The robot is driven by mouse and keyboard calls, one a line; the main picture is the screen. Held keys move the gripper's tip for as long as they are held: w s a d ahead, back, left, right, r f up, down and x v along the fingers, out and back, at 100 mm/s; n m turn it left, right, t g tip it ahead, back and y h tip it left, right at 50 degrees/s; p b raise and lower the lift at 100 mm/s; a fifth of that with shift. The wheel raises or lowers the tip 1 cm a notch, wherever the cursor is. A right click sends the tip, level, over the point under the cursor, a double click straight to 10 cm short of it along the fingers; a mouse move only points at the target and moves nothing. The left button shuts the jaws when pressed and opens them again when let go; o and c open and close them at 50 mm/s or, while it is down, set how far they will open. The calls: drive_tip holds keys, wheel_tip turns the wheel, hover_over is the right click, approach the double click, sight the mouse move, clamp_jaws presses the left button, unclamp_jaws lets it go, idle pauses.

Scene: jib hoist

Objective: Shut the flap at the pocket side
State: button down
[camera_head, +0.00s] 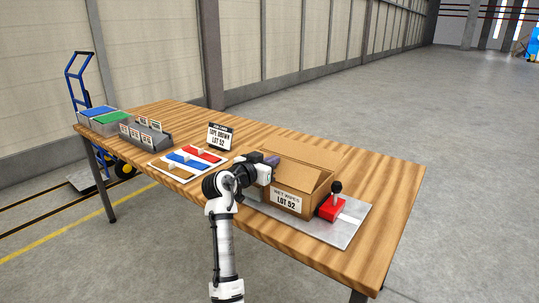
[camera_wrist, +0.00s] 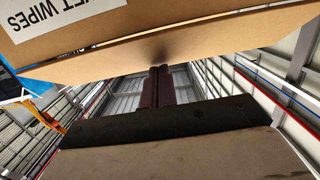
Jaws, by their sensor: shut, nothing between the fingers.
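An open cardboard box (camera_head: 293,203) stands on a grey plate (camera_head: 345,226) at the right of the table, with a "WET WIPES LOT 52" label on its near side. Flaps (camera_head: 298,174) stand or lean around its top; how far each is folded is hard to tell. My gripper (camera_head: 272,160) is at the box's upper left edge, shut and empty. In the wrist view its dark fingers (camera_wrist: 160,88) are together, just under the box's cardboard (camera_wrist: 190,38); I cannot tell whether they touch it. My wrist hides the box's left side. No pocket is clearly recognisable.
A red block with a black knob (camera_head: 332,207) sits right of the box. The table's right end is clear.

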drive_tip(key=p, duration=0.1)
drive_tip(key=r+g+y+p, duration=0.1)
drive_tip(key=shift+w+d+p, duration=0.25)
drive_tip(key=shift+w+p, duration=0.1)
drive_tip(key=shift+p, duration=0.05)
drive_tip(key=g+p, duration=0.1)
drive_tip(key=p, duration=0.1)
drive_tip(key=w+f+g+y+p, duration=0.1)
drive_tip(key=p, duration=0.1)
drive_tip(key=shift+d+g+y, duration=0.3)
drive_tip(key=shift+w+d+f+g+y+p, duration=0.25)
drive_tip(key=shift+f+g+y+p, duration=0.3)
drive_tip(key=shift+g+p, duration=0.35)
drive_tip(key=shift+w+d+f+p, duration=0.1)
drive_tip(key=shift+f+p, duration=0.25)
drive_tip(key=shift+f, duration=0.15)
